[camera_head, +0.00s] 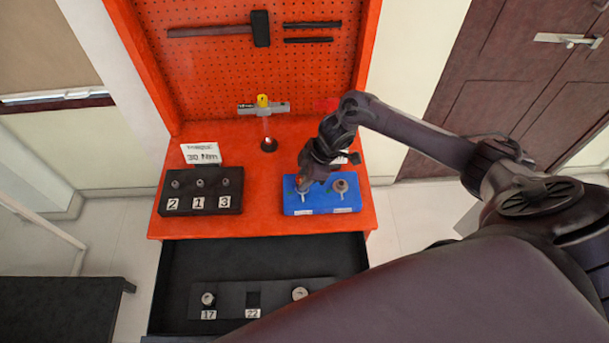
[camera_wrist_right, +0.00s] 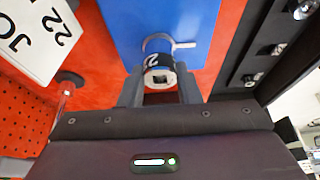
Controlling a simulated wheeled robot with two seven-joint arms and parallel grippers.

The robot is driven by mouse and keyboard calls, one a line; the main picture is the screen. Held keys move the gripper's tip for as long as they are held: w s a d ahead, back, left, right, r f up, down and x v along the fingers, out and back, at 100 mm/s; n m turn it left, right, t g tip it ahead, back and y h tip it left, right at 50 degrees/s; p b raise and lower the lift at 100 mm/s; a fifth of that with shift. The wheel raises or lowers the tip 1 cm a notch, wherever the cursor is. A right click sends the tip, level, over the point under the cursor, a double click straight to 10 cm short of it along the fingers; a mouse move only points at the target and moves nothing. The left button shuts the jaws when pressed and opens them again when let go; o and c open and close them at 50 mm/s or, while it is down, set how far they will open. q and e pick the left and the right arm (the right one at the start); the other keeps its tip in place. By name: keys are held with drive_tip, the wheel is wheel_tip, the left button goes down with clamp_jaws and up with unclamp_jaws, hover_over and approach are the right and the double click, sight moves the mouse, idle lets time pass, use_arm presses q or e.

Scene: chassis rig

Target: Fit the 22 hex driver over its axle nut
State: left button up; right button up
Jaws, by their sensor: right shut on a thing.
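My right gripper (camera_head: 304,184) is low over the left side of the blue block (camera_head: 345,208). The driver is in line with the left fitting on the block, where a pale lever (camera_wrist_right: 184,44) sticks out. The axle nut under it is hidden, so I cannot tell whether the driver is around it. My left gripper is not in view.
Another nut (camera_head: 340,186) stands at the block's right. The open drawer has a 17 driver (camera_head: 208,299), an empty 22 slot (camera_head: 253,299) and another driver (camera_head: 299,293). A black block (camera_head: 190,207) numbered 2, 1, 3 and a "30 Nm" sign (camera_head: 201,154) are left.

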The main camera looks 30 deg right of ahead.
drive_tip(key=o, duration=1.1)
drive_tip(key=b+v, duration=0.1)
drive_tip(key=v, duration=0.6)
drive_tip(key=shift+r, duration=0.35)
drive_tip(key=shift+d, duration=0.1)
